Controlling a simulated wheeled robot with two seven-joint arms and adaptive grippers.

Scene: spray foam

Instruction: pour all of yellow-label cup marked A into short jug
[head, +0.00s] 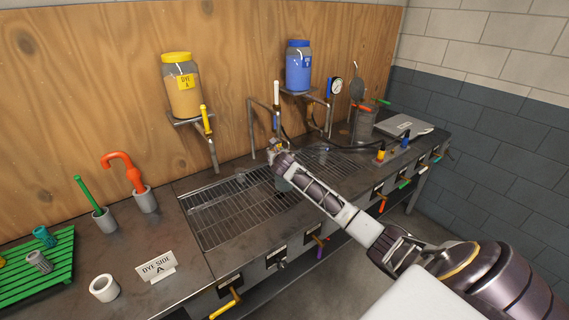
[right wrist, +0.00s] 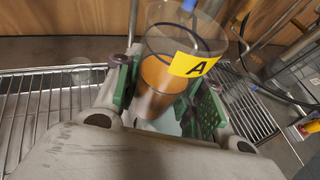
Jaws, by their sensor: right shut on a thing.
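The clear cup with a yellow label marked A (right wrist: 194,64) is between the green-padded fingers of my right gripper (right wrist: 170,95) in the right wrist view. The gripper is shut on it. The cup holds orange-brown liquid (right wrist: 157,85) in its lower part and looks slightly tilted in this view. In the head view my right gripper (head: 277,150) is over the back of the wire rack; the arm largely hides the cup there. My left gripper is out of view.
The wire rack (head: 215,222) is set in the bench. Yellow-lidded (head: 184,88) and blue-lidded (head: 298,68) dye jars stand on wall brackets with taps below. A grey metal pot (head: 362,125) stands at the back right. A dye side A sign (head: 157,267) stands at the front left.

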